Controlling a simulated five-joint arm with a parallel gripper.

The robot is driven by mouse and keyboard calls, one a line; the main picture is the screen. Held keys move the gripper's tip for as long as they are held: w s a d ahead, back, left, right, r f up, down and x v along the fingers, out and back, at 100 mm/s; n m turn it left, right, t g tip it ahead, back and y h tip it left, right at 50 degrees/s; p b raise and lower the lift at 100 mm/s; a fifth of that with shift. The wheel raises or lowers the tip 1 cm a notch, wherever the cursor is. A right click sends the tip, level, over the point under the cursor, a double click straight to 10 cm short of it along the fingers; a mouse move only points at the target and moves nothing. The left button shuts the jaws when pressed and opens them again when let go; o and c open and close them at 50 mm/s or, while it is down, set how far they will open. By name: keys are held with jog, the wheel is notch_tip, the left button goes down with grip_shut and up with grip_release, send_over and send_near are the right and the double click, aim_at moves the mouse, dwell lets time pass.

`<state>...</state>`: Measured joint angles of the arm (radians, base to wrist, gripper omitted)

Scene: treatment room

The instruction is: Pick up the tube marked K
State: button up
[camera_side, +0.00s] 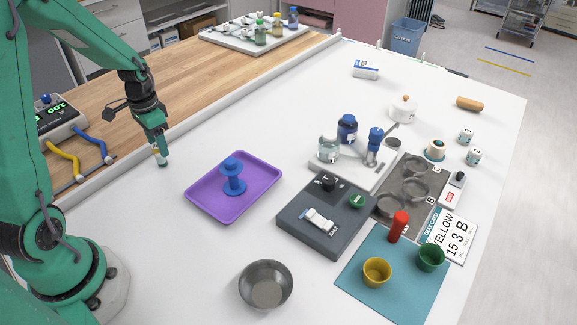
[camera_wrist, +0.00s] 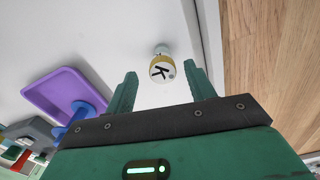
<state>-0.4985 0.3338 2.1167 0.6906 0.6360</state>
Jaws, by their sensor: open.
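The tube marked K (camera_wrist: 162,71) shows in the wrist view, seen from its top, with a black K on a white face and a yellow rim. Its pale body runs away beneath the top. My gripper (camera_wrist: 160,80) is open, with one green finger to each side of the tube in the picture. Whether the tube lies between the fingers or beyond their tips I cannot tell. In the side view my gripper (camera_side: 159,150) points down over the white table, left of the purple tray (camera_side: 262,188). Only a small pale and yellow bit of the tube shows there by the fingertips.
A blue spool (camera_side: 232,178) stands on the purple tray. A raised ledge separates the white table from a wooden surface (camera_side: 195,85). A grey box (camera_side: 325,240), a metal bowl (camera_side: 265,285) and a teal mat (camera_side: 350,285) lie to the right. The table around the tube is clear.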

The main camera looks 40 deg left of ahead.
jog(key=shift+f, duration=0.15)
jog(key=shift+a+f, duration=0.2)
jog(key=shift+f, duration=2.25)
jog(key=c, duration=1)
jog(key=shift+c, duration=0.2)
jog(key=shift+r, duration=0.15)
jog(key=shift+r, duration=0.75)
jog(key=r, duration=0.1)
jog(key=d+r, duration=0.1)
jog(key=r, duration=0.1)
jog(key=d+r, duration=0.6)
jog(key=d, duration=0.4)
jog(key=shift+s+d+r, duration=0.15)
jog(key=shift+s+d, duration=0.05)
jog(key=shift+d, duration=0.15)
